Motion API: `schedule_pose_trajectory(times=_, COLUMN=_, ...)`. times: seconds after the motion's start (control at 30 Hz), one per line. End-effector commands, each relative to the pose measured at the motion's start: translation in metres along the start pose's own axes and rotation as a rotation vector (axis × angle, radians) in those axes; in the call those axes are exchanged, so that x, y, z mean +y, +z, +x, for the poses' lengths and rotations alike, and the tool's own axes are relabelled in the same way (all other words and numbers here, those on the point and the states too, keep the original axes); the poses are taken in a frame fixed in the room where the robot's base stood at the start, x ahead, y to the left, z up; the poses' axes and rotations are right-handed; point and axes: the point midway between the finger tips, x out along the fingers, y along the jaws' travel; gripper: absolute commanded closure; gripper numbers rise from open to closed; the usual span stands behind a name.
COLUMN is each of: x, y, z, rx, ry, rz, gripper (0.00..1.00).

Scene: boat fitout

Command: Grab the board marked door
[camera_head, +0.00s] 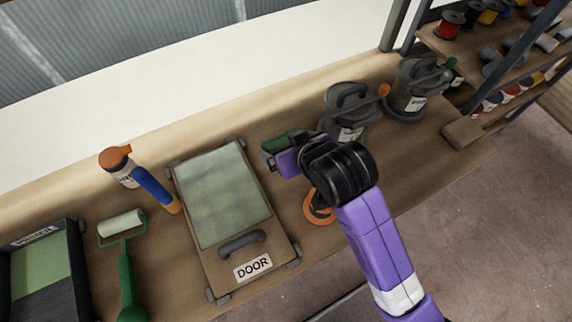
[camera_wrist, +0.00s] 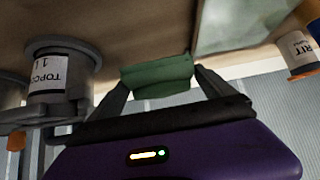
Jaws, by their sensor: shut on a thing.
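The board marked DOOR (camera_head: 253,267) lies flat on the bench, with a pale green panel and a dark handle above its label. Part of what looks like its pale green panel shows in the wrist view (camera_wrist: 235,22). My gripper (camera_head: 283,150) is just right of the board's upper part, apart from the handle. In the wrist view my gripper (camera_wrist: 160,80) is shut on a small green block (camera_wrist: 157,73). The same green block shows in the head view (camera_head: 280,141). My fingertips are mostly hidden in the head view.
Two grey pots (camera_head: 345,105) (camera_head: 412,90) stand beyond my gripper. An orange ring (camera_head: 318,208) lies under my wrist. Left of the board are an orange-capped bottle (camera_head: 118,165), a blue-handled tool (camera_head: 152,187), a paint roller (camera_head: 122,225) and a dark tray (camera_head: 75,270).

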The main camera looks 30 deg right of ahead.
Motion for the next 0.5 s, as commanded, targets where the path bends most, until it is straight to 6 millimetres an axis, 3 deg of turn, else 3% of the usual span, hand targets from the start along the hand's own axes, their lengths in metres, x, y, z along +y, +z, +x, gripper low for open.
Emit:
schedule_pose_trajectory(times=0.13, x=0.0, y=0.025, z=0.023, rx=-0.004, ry=0.0, rz=-0.001, gripper=0.47)
schedule_pose_trajectory(times=0.5, x=0.0, y=0.051, z=0.05, rx=-0.004, ry=0.0, rz=0.0, gripper=0.47)
